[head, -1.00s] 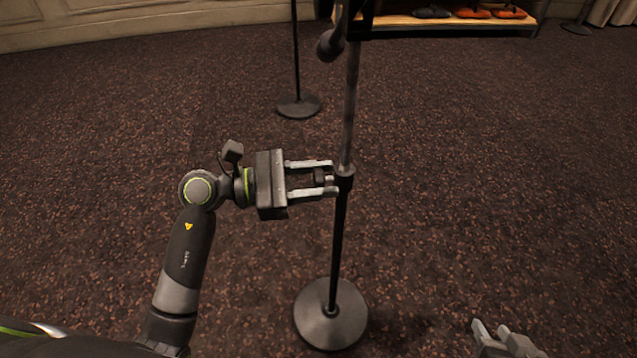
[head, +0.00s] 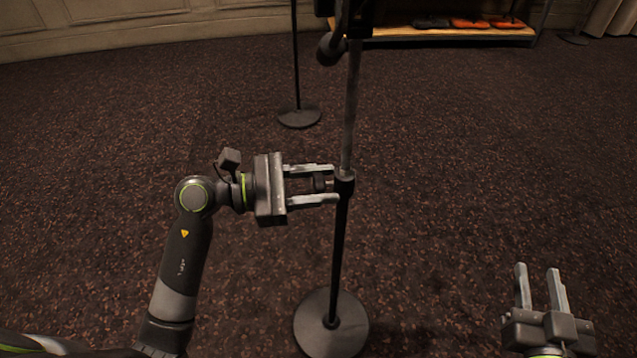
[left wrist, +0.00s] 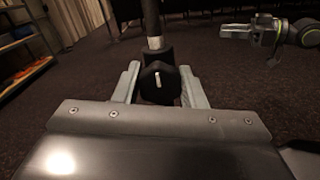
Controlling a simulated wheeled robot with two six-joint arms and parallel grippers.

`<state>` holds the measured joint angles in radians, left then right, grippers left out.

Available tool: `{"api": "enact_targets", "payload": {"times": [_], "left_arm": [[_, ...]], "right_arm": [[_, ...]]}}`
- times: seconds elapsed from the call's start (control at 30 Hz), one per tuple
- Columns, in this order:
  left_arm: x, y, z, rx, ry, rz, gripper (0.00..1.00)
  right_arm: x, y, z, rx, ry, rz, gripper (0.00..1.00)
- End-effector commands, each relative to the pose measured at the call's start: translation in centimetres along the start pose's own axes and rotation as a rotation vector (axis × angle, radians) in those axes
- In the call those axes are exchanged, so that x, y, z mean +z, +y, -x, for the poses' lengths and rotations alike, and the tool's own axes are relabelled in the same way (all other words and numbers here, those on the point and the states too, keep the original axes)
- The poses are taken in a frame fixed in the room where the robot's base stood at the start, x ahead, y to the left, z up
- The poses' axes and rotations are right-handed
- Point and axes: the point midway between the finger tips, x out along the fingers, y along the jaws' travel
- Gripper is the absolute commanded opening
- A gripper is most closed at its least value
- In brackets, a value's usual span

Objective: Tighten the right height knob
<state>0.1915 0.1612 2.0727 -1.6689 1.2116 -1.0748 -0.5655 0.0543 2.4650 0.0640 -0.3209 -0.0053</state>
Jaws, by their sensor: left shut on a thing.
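The near microphone stand has a dark upright pole (head: 350,120), a round base (head: 331,323) and a collar (head: 345,181) partway up. The dark height knob (head: 319,184) sticks out from the left side of the collar. My left gripper (head: 335,184) is level with the knob, its two fingers on either side of it, shut on it. In the left wrist view the knob (left wrist: 160,84), with a pale mark on its face, sits between the fingers. My right gripper (head: 541,287) is at the lower right, fingers apart and empty, away from the stand.
A second stand with a round base (head: 299,117) stands farther back, slightly left. A low wooden shelf (head: 445,32) with dark and orange items is at the back right. Carpet to either side of the near stand is clear.

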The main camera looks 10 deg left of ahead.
Motion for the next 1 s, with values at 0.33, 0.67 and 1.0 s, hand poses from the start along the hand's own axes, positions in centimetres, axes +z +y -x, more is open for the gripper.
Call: {"api": "enact_targets", "payload": {"times": [0.33, 0.67, 1.0], "left_arm": [[0.0, 0.0, 0.0, 0.0, 0.0, -0.002, 0.59], [0.0, 0.0, 0.0, 0.0, 0.0, -0.001, 0.59], [-0.1, 0.0, 1.6, 0.001, 0.004, -0.001, 0.59]], "right_arm": [[0.0, 0.0, 0.0, 0.0, -0.002, 0.0, 0.36], [0.0, 0.0, 0.0, 0.0, -0.002, 0.0, 0.36], [0.2, 0.0, 0.0, -0.002, -0.014, -0.004, 0.36]]}}
